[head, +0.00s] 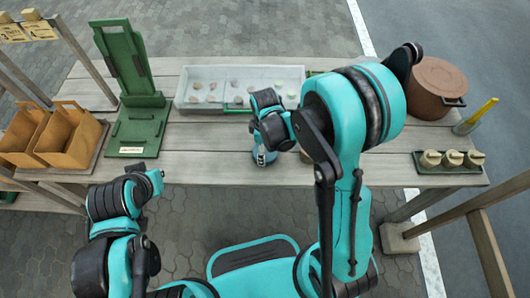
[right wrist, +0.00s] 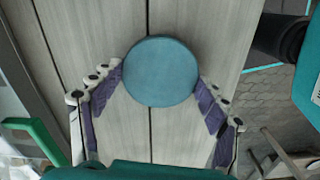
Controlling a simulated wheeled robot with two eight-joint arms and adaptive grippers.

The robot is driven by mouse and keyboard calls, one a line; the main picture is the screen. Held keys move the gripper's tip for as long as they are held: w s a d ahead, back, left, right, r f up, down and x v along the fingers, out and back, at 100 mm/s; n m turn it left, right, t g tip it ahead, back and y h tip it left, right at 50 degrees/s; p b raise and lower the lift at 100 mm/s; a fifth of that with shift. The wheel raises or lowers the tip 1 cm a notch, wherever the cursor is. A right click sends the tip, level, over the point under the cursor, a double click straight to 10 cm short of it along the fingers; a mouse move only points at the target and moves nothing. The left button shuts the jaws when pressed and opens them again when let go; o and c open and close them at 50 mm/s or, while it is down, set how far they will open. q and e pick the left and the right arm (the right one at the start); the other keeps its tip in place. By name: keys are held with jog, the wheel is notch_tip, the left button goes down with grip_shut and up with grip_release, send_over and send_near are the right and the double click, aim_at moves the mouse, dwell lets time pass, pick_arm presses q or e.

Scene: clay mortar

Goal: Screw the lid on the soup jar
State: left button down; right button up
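A round, flat, blue-teal lid (right wrist: 160,72) shows from above in the right wrist view. The fingertips of my right gripper (right wrist: 160,78) are at its left and right edges; I cannot tell whether they press on it. What is under the lid is hidden there. In the head view my right gripper (head: 263,147) points down over the table's front part, at a small bluish object (head: 263,158) that is mostly covered. I cannot make out the jar separately. My left gripper (head: 155,180) is off the table's front edge at the left, away from the lid; its fingers are unclear.
A white tray (head: 187,103) with small pieces lies at the back. A green stand (head: 130,130) and tan boxes (head: 68,140) are at left. A brown pot (head: 433,88), a yellow-handled tool (head: 482,110) and a dark tray of small jars (head: 452,158) are at right. The left-middle planks are clear.

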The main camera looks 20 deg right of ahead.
jog(key=shift+r+p, duration=0.35)
jog(key=shift+r, duration=0.25)
jog(key=r, duration=0.1)
jog(key=r+p, duration=0.2)
jog(key=shift+s+d+r, duration=0.3)
jog(key=shift+d+r, duration=0.1)
jog(key=s+d+r+p, duration=0.3)
jog(key=s+d+r, duration=0.3)
jog(key=s+d, duration=0.1)
jog(key=shift+d, duration=0.5)
jog(key=w+a+f+m, duration=0.2)
jog(key=w+a+m, duration=0.2)
jog(key=w+m, duration=0.5)
jog(key=shift+m, duration=1.8)
jog(key=shift+s+a, duration=0.1)
